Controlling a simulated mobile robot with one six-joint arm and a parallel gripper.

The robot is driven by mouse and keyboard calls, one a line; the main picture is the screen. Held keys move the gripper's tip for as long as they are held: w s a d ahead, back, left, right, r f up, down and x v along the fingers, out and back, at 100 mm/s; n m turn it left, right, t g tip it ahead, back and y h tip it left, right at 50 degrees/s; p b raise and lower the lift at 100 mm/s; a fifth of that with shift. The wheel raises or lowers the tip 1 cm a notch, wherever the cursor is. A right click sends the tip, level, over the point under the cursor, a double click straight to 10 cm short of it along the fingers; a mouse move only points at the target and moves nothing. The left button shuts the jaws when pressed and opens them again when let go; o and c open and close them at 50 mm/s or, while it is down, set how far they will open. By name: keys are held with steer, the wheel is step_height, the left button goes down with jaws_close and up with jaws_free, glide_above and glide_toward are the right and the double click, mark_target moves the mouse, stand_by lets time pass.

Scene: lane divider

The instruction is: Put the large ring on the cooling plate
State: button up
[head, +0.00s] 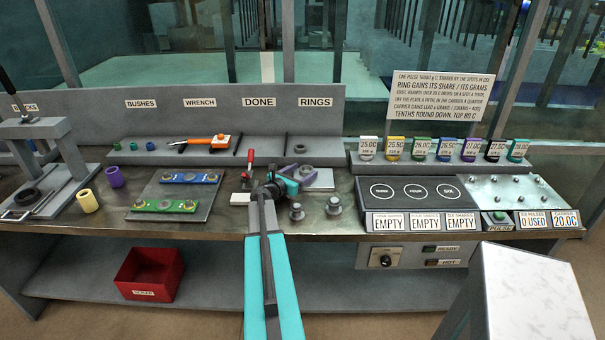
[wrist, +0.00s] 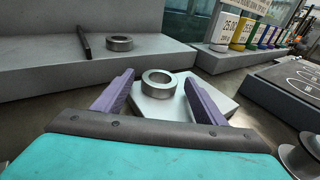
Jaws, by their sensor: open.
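A grey metal ring (wrist: 159,78) rests on a pale slab (wrist: 170,107) on the bench. It also shows in the head view (head: 306,170). A second grey ring (wrist: 119,43) lies on the raised shelf behind; the head view shows it below the RINGS sign (head: 300,148). I cannot tell which is the large one. My gripper (wrist: 160,80) is open and empty, its two purple fingers either side of the slab ring in the wrist view, apart from it. It also shows in the head view (head: 299,180). No plate is labelled as the cooling plate.
A dark three-spot panel (head: 412,191) and a studded metal plate (head: 510,188) are at the right. Two round metal pieces (head: 297,211) (head: 334,206) stand near the front edge. A red-handled clamp (head: 250,160) stands left of my gripper. A dark upright post (wrist: 84,42) stands beside the shelf ring.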

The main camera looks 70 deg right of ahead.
steer(key=b+v, duration=0.2)
steer(key=v, duration=0.8)
steer(key=shift+a+f+b, duration=0.1)
steer(key=shift+a+b, duration=0.2)
steer(key=shift+a, duration=0.05)
steer(key=shift+w+a, duration=0.2)
steer(key=shift+a, duration=0.4)
steer(key=shift+r, duration=0.2)
